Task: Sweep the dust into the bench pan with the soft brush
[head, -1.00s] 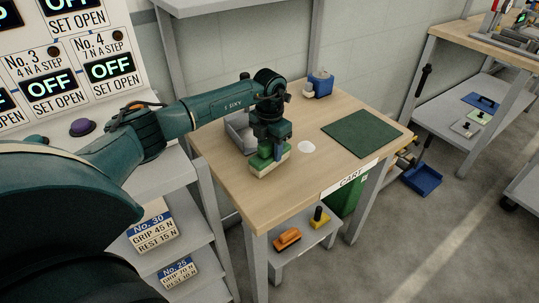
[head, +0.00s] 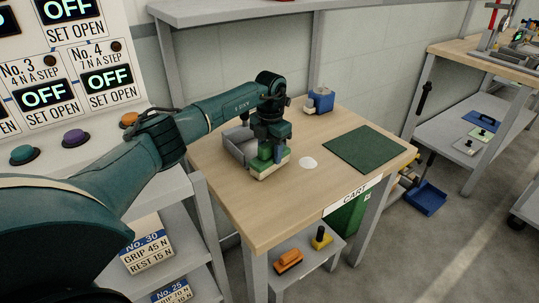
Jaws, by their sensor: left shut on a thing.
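The dust (head: 308,163) is a small pale patch on the wooden bench top (head: 240,217). My left gripper (head: 264,152) points down and is shut on a brush with a green body and pale bristles, the soft brush (head: 270,167). The brush is at the bench top, just left of the dust and apart from it in the picture. I cannot tell if its bristles touch the wood. The grey bench pan (head: 237,145) lies behind and left of the brush, partly hidden by my gripper. My right gripper is not in view.
A green mat (head: 363,149) lies on the right of the bench. A blue block-like object (head: 320,101) stands at the back. An orange brush (head: 288,260) and a yellow-and-black item (head: 321,238) rest on the low shelf. A blue dustpan (head: 425,198) is on the floor. The bench front is clear.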

